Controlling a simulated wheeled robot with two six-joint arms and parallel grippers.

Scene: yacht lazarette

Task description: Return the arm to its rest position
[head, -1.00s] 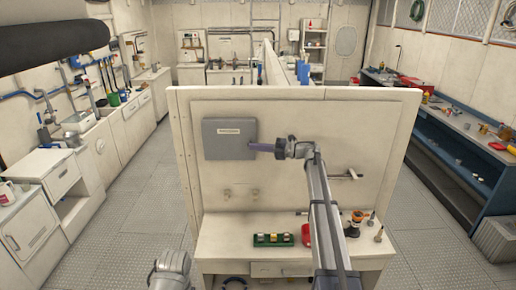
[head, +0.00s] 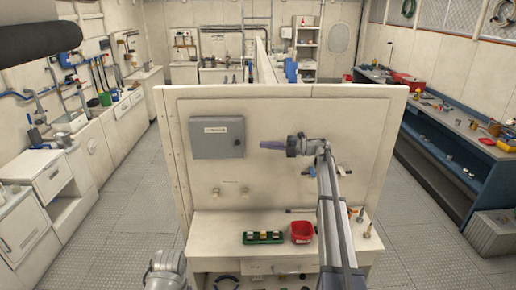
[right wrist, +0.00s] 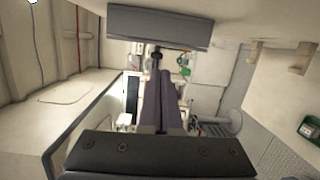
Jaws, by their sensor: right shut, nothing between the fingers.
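My right gripper (head: 264,145) shows in the head view at the end of my right arm, in front of the upright cream panel (head: 270,108). Its purple fingers point left and are closed together with nothing between them. They also show shut in the right wrist view (right wrist: 163,85). A grey box (head: 217,138) with a label is mounted on the panel, left of the fingertips, with a gap between them in the picture. A grey part of my own body shows at the bottom edge of the head view. My left gripper is not visible.
Below the panel is a bench (head: 215,226) with a green tray (head: 264,238), a red bin (head: 302,232) and small items beside my right arm. A blue workbench (head: 440,140) stands at the right, white cabinets (head: 62,180) at the left. Grating floor (head: 108,226) lies clear between.

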